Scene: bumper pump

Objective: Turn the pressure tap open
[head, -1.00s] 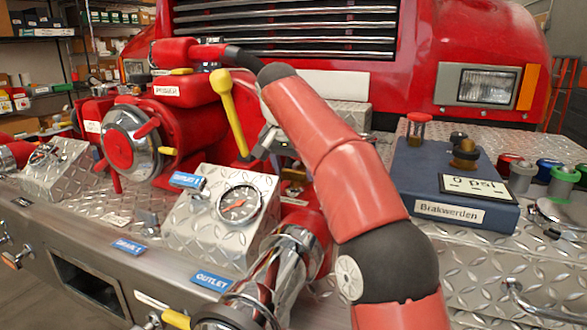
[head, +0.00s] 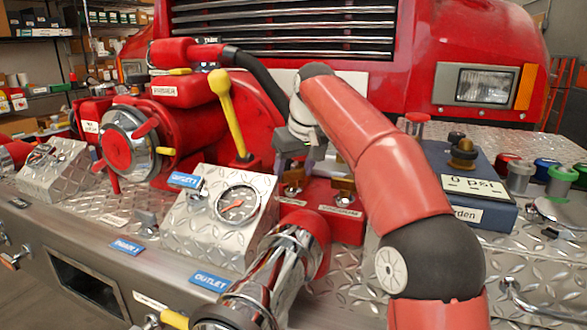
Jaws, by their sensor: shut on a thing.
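The pressure tap (head: 292,189) appears to be the one directly below my gripper (head: 298,163). My gripper points down at the top of this tap and is shut on it. The fingers hide its handle, so its angle cannot be told. A second brass tap (head: 343,187) stands just to the right, partly behind my red arm.
A yellow-knobbed lever (head: 228,112) stands close left of my gripper. A round gauge (head: 238,203) sits on a diamond-plate box in front. A chrome outlet pipe (head: 275,268) lies below.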

